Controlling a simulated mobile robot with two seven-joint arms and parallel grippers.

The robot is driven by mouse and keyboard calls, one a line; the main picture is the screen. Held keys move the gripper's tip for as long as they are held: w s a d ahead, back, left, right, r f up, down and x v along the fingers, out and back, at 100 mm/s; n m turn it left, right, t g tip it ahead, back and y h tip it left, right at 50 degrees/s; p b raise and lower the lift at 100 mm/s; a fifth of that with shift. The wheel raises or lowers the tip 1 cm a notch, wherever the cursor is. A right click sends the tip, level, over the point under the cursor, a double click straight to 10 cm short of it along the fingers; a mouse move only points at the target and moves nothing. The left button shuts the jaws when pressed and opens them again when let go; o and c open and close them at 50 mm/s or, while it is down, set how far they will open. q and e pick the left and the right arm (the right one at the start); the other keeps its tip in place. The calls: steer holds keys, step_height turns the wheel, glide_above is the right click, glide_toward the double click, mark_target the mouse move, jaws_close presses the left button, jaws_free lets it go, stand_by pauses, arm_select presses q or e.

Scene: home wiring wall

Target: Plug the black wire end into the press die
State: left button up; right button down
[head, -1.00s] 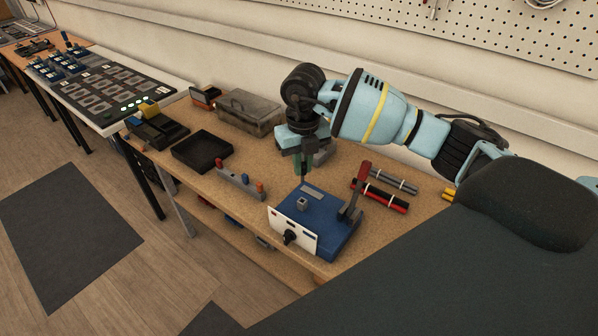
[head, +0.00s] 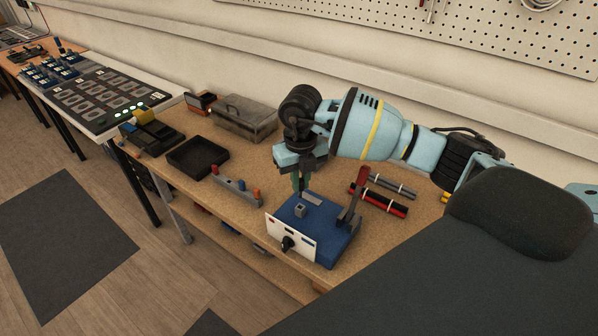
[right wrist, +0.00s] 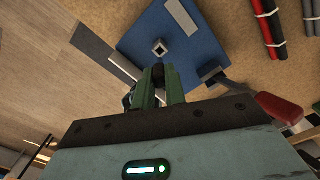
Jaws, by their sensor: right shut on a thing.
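The press (head: 330,236) has a blue base, a white front panel with a black knob, and a lever with a red handle (head: 362,178). Its die (head: 300,211) is a small grey square socket on top, and its opening also shows in the right wrist view (right wrist: 160,47). My right gripper (head: 299,187) is just above and behind the die, pointing down. In the right wrist view its green fingers are shut on the black wire end (right wrist: 158,71), which appears just short of the die opening. Most of the wire end is hidden by the fingers. My left gripper is not in view.
Red, black and grey wire bundles (head: 385,202) lie right of the press. A small rack (head: 236,189) with coloured pieces, an empty black tray (head: 197,155) and a grey box (head: 245,119) stand to the left. The wall is behind the bench.

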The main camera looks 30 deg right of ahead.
mark_target(300, 197)
steer(key=shift+f, duration=1.25)
steer(key=shift+f, duration=1.7)
stand_by(2.0)
steer(key=c, duration=1.4)
jaws_free()
steer(key=shift+o, duration=0.2)
steer(key=shift+r, duration=3.9)
